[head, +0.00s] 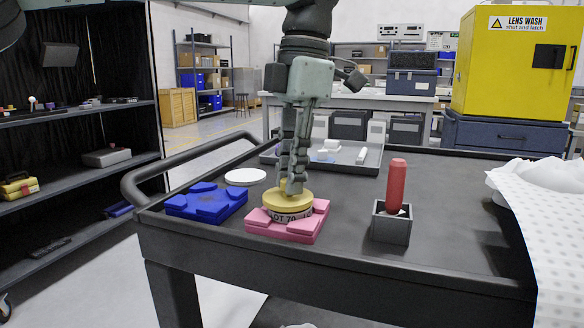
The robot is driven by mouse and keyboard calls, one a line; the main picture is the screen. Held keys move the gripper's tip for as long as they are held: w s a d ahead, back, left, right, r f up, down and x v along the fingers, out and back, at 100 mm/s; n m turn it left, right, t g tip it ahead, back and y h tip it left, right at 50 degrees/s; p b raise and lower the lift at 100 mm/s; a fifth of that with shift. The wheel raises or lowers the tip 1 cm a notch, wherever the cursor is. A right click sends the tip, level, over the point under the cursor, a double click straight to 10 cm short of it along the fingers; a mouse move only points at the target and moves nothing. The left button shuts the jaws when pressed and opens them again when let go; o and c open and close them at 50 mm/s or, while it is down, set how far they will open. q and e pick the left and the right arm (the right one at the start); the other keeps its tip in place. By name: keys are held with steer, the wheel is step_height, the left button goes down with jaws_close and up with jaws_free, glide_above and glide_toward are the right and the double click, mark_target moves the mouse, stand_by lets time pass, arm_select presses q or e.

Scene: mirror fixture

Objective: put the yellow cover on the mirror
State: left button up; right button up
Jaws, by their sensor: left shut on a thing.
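The yellow cover (270,200) is a round disc over the pink fixture (296,234) on the dark cart. My left gripper (291,188) comes down from above and is shut on the cover at its top. Directly under the cover is a round piece (284,213) with a pale band lettered "LOT 70", seated in the pink fixture. The mirror face is hidden, and I cannot tell if the cover rests fully on the round piece. A flat white disc (245,176) lies behind, between the blue and pink fixtures. My right gripper is not in view.
A blue fixture (206,203) stands left of the pink one. A red-handled tool (396,182) stands upright in a grey holder (390,227) to the right. A grey tray (345,168) lies behind. White dotted cloth (559,220) covers the cart's right end.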

arm_select(q)
steer(key=shift+w+d+r+p, duration=0.1)
steer(key=shift+d+p, duration=0.05)
steer(key=shift+p, duration=0.7)
stand_by(1.1)
steer(key=shift+f+b, duration=0.25)
steer(key=shift+b, duration=0.1)
stand_by(1.0)
stand_by(0.4)
steer(key=o, duration=0.9)
steer(key=shift+o, duration=0.2)
steer(key=o, duration=0.4)
steer(key=shift+o, duration=0.2)
steer(key=shift+r, duration=0.1)
